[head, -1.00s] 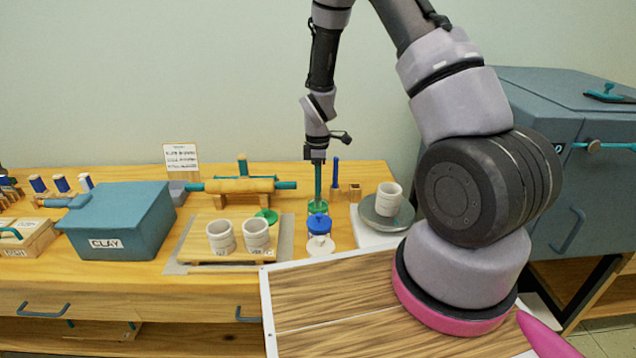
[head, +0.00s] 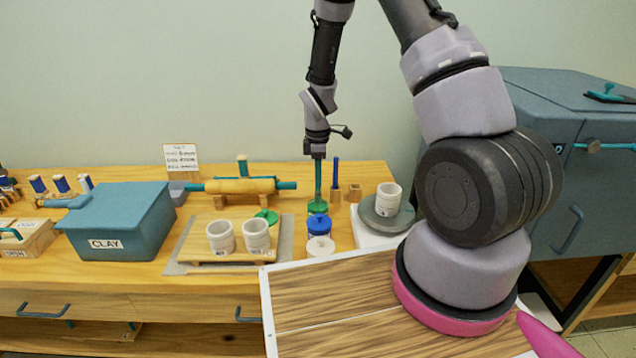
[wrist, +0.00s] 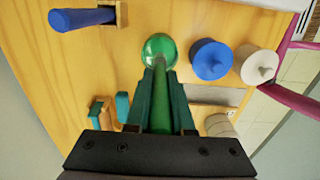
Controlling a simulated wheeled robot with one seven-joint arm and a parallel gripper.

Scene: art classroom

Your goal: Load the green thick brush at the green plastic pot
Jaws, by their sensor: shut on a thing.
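My gripper (wrist: 162,78) points straight down and is shut on the green thick brush (wrist: 161,108), which stands upright between the dark teal fingers. The green plastic pot (wrist: 160,46) lies directly under the brush; in the head view the pot (head: 318,207) stands on the table behind the blue-lidded pot. The brush's lower end reaches the pot's open mouth in both views. The bristles are hidden, so I cannot tell how deep they are. A green lid (head: 267,216) lies off the pot, to its left.
A blue-lidded pot (head: 319,225) and a white-lidded pot (head: 320,247) stand close in front. A blue brush (head: 336,172) stands in a wooden block behind right. A cup (head: 388,199) on a grey wheel is right; two cups and a rolling pin (head: 240,186) are left.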

